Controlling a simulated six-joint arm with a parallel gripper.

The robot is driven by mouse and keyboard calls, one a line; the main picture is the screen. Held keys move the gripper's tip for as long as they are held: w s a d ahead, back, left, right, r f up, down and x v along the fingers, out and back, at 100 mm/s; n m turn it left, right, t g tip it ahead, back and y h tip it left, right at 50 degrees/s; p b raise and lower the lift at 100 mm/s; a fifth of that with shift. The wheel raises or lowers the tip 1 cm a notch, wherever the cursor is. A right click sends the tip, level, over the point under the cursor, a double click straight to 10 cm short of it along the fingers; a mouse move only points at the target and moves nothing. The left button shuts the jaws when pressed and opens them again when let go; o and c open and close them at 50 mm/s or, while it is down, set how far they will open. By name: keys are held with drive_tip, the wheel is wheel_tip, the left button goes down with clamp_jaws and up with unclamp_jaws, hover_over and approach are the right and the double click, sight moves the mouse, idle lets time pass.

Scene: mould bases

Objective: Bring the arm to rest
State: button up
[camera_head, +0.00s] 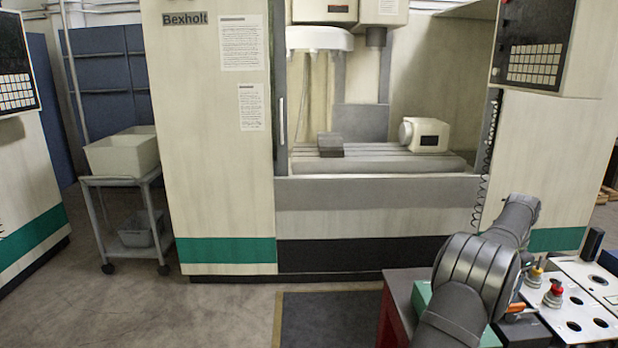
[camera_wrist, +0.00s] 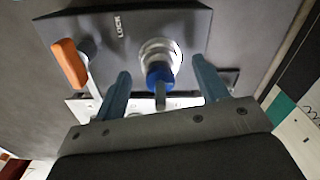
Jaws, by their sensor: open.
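My arm reaches over the right-hand bench in the head view; my gripper does not show clearly there. In the wrist view my gripper (camera_wrist: 161,76) is open, with two blue-grey fingers spread apart. Between and beyond them is a blue-ended piece (camera_wrist: 159,76) in a silver collar (camera_wrist: 162,50) on a dark fixture (camera_wrist: 205,22) marked LOCK. A gap shows on both sides of the piece; how far the fingers are from it in depth I cannot tell. An orange lever handle (camera_wrist: 69,63) is left of the left finger, and its orange end shows in the head view (camera_head: 515,308).
A white plate with round holes (camera_head: 588,318) and several coloured-knobbed items, one red (camera_head: 555,288), lies right of my arm. A green block (camera_head: 422,300) sits on the red cabinet (camera_head: 395,320). A milling machine (camera_head: 222,140) stands behind, and a cart with bins (camera_head: 122,154) at left. Open floor lies front left.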

wheel_tip(320, 180, up, 11)
drive_tip(key=shift+r, duration=0.1)
drive_tip(key=w+a+f, duration=0.1)
drive_tip(key=a+f, duration=0.1)
drive_tip(key=a, duration=1.2)
drive_tip(key=shift+a+f, duration=0.15)
drive_tip(key=shift+f, duration=0.2)
idle(2.0)
